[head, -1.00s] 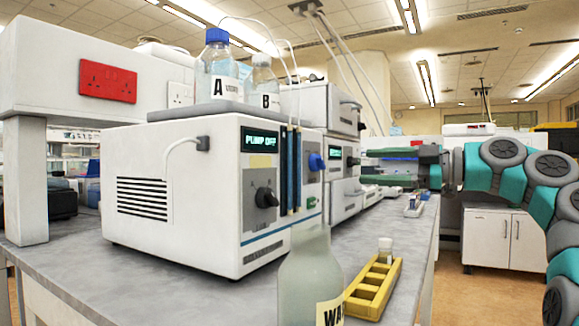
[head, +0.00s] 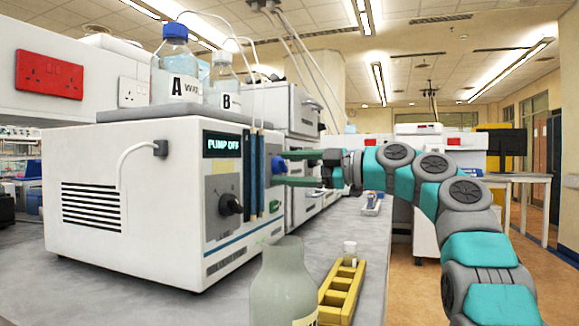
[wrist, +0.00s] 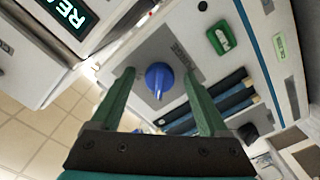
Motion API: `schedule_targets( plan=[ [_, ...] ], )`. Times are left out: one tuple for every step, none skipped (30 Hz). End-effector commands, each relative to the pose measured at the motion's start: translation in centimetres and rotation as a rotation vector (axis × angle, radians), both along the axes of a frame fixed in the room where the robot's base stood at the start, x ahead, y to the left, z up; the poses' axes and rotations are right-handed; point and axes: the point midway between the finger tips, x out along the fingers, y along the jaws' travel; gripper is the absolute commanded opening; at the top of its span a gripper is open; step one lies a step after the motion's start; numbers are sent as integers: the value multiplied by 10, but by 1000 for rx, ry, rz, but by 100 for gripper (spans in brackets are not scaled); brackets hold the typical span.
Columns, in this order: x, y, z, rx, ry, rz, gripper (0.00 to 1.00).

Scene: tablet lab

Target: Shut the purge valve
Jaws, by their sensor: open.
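The purge valve is a round blue knob (head: 279,165) on the right part of the pump's front panel. It also shows in the wrist view (wrist: 158,77), with a narrow ridge pointing toward the bottom of the picture. My gripper (head: 284,168) is open, with one green finger above the knob and one below it in the head view. In the wrist view my gripper (wrist: 159,74) has its fingertips on either side of the knob, with visible gaps. The pump (head: 130,215) is a white box whose display (head: 222,145) reads PUMP OFF.
A green switch (wrist: 221,38) is nearby. Bottles A (head: 176,75) and B (head: 223,85) stand on top. A waste bottle (head: 284,285) and yellow rack (head: 340,290) stand in front.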

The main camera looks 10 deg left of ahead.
Motion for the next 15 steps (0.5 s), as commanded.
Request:
schedule_targets(
  plan=[
    [0,0,0,0,0,0,78],
    [0,0,0,0,0,0,78],
    [0,0,0,0,0,0,78],
    [0,0,0,0,0,0,78],
    [0,0,0,0,0,0,78],
    [0,0,0,0,0,0,75],
    [0,0,0,0,0,0,72],
    [0,0,0,0,0,0,68],
    [0,0,0,0,0,0,64],
    [0,0,0,0,0,0,60],
    [0,0,0,0,0,0,57],
    [0,0,0,0,0,0,52],
    [0,0,0,0,0,0,49],
    [0,0,0,0,0,0,46],
    [0,0,0,0,0,0,41]
  ],
)
